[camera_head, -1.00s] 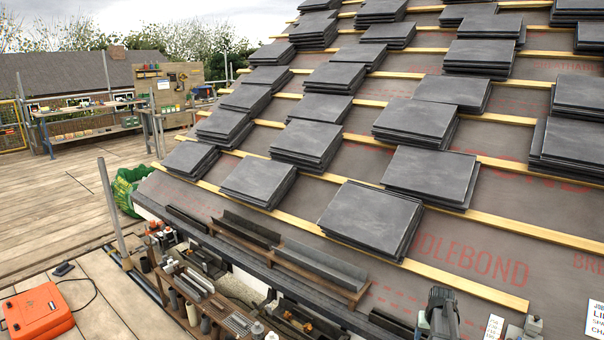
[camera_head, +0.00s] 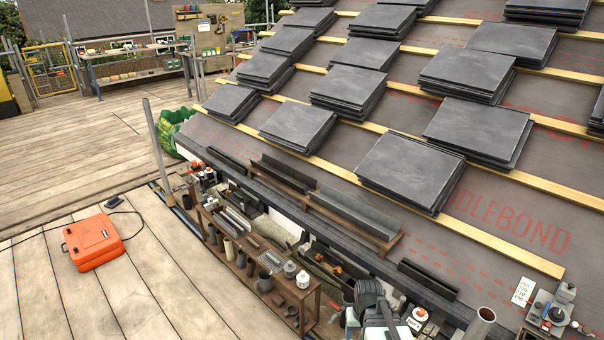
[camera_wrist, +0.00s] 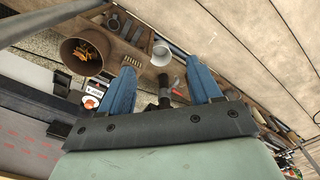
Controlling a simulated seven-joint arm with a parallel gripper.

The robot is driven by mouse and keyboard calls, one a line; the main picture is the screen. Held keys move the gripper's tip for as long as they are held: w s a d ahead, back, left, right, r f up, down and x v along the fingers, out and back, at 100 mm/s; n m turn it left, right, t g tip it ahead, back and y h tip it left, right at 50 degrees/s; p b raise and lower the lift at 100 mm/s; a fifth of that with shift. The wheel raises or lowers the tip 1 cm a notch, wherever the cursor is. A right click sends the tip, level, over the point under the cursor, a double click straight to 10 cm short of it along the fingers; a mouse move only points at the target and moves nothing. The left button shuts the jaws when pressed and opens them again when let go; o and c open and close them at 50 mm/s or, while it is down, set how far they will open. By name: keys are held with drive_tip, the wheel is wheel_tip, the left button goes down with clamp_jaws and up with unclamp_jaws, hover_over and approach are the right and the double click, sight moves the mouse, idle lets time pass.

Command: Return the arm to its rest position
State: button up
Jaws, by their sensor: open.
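My gripper (camera_wrist: 160,70) shows in the wrist view as two blue fingers, spread apart with nothing between them. Below it lie a brown round pot (camera_wrist: 84,54) holding orange-yellow pieces and a small white cup (camera_wrist: 161,54). A dark upright object also shows between the fingers, farther down, and I cannot tell what it is. In the head view, a grey and white part of my arm (camera_head: 370,302) shows at the bottom edge, beside the wooden bench. The fingers cannot be made out there.
The wooden bench (camera_head: 312,296) holds pots and tools along the eave. Stacks of dark slates (camera_head: 408,172) lie on roof battens above it. A metal pole (camera_head: 158,140) stands at the left. An orange case (camera_head: 94,240) lies on the deck, whose left side is mostly clear.

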drive_tip(key=s+f+g, duration=0.3)
drive_tip(key=s+f, duration=0.7)
drive_tip(key=s, duration=0.5)
drive_tip(key=s+f+g, duration=0.4)
drive_tip(key=s+f, duration=0.6)
drive_tip(key=s, duration=0.5)
drive_tip(key=shift+s+a+f, duration=0.25)
drive_tip(key=shift+a+f, duration=0.05)
